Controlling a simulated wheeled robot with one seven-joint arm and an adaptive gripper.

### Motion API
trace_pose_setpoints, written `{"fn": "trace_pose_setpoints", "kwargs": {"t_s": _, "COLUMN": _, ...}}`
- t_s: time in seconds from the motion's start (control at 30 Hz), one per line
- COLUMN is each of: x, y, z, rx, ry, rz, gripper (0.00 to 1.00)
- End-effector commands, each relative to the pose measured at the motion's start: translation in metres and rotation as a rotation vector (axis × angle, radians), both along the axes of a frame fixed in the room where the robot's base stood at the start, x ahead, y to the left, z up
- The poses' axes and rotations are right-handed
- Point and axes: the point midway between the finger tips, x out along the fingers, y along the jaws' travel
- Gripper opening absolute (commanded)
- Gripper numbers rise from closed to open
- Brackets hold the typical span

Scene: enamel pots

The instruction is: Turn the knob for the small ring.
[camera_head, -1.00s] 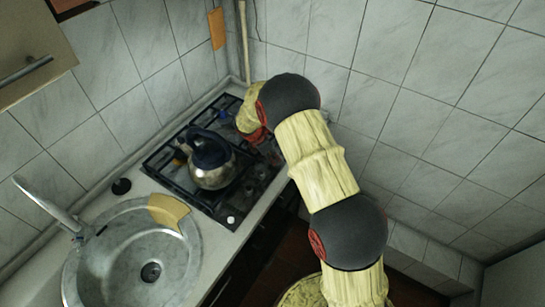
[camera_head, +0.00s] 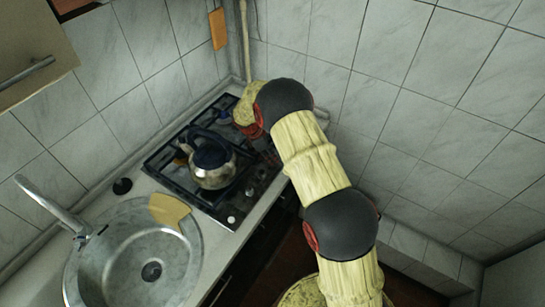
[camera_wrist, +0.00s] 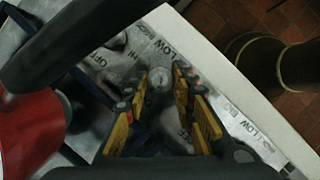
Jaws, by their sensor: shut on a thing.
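In the wrist view my gripper (camera_wrist: 165,75) has its yellow-padded fingers around a small round grey knob (camera_wrist: 158,82) on the stove's front panel (camera_wrist: 105,62). The fingers are shut on this knob. Printed words such as OFF, LOW and BIG show on the panel. The small ring's own label cannot be made out. In the head view the stove (camera_head: 170,160) stands on the counter, and my arm hides my gripper and the far knobs. A near knob (camera_head: 231,219) shows at the panel's near end.
A steel kettle (camera_head: 212,168) with a dark handle stands on the stove, left of my arm. A round metal sink (camera_head: 120,285) with a yellowish piece (camera_head: 168,210) on its rim is nearer. Tiled walls (camera_head: 420,80) close in the corner behind and right.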

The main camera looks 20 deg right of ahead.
Motion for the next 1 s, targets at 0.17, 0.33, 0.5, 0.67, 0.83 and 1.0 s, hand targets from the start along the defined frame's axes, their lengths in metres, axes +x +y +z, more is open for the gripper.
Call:
{"fn": "trace_pose_setpoints", "kwargs": {"t_s": 0.17, "x": 0.001, "y": 0.000, "z": 0.001, "rx": 0.001, "ry": -0.002, "rz": 0.000, "gripper": 0.01}}
{"fn": "trace_pose_setpoints", "kwargs": {"t_s": 0.33, "x": 0.001, "y": 0.000, "z": 0.001, "rx": 0.001, "ry": -0.002, "rz": 0.000, "gripper": 0.35}}
{"fn": "trace_pose_setpoints", "kwargs": {"t_s": 0.5, "x": 0.000, "y": 0.000, "z": 0.000, "rx": 0.000, "ry": -0.001, "rz": 0.000, "gripper": 0.44}}
{"fn": "trace_pose_setpoints", "kwargs": {"t_s": 0.67, "x": 0.000, "y": 0.000, "z": 0.000, "rx": 0.000, "ry": -0.001, "rz": 0.000, "gripper": 0.44}}
{"fn": "trace_pose_setpoints", "kwargs": {"t_s": 0.83, "x": 0.001, "y": 0.001, "z": 0.003, "rx": 0.000, "ry": -0.002, "rz": 0.001, "gripper": 0.44}}
{"fn": "trace_pose_setpoints", "kwargs": {"t_s": 1.0, "x": 0.003, "y": 0.009, "z": 0.024, "rx": 0.000, "ry": -0.005, "rz": 0.001, "gripper": 0.44}}
